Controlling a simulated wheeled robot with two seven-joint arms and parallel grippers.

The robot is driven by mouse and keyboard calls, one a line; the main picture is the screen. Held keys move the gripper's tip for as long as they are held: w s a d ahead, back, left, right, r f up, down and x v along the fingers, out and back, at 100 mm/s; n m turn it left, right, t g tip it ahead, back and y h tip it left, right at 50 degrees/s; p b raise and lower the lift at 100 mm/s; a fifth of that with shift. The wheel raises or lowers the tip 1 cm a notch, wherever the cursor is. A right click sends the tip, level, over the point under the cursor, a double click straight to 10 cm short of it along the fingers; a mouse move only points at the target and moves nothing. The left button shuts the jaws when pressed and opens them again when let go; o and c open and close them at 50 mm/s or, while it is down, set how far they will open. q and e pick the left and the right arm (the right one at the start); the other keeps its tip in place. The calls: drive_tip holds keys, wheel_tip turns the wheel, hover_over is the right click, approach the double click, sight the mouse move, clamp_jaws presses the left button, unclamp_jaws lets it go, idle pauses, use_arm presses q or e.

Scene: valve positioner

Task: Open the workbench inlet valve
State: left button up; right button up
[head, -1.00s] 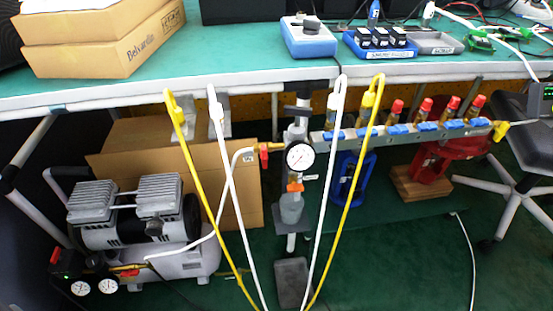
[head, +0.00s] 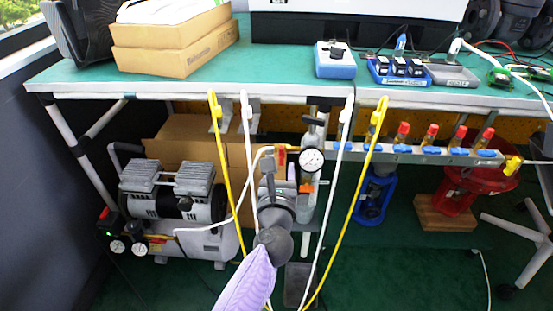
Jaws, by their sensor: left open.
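The workbench inlet valve, with a small red handle (head: 282,154), sits left of the round pressure gauge (head: 311,160) under the bench edge. A white hose runs into it from the left. My left gripper (head: 279,166) is raised in front of it, fingers pointing up and away, and is open. The fingers overlap the valve's lower part in the picture; I cannot tell whether they touch it. The exact handle angle is hard to tell. My right gripper is not in view.
A compressor (head: 175,205) stands at left. A manifold (head: 420,153) with red-capped valves runs right. The green floor at lower right is mostly clear.

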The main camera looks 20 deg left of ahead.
sight(281, 154)
use_arm(q)
drive_tip(key=x, duration=0.1)
drive_tip(key=b+x, duration=0.1)
drive_tip(key=x, duration=0.2)
drive_tip(key=shift+w+f, duration=0.25)
drive_tip(key=shift+w, duration=0.05)
drive_tip(key=shift+w+a+r+b, duration=0.2)
drive_tip(key=shift+w+b, duration=0.1)
drive_tip(key=shift+w, duration=0.05)
clamp_jaws()
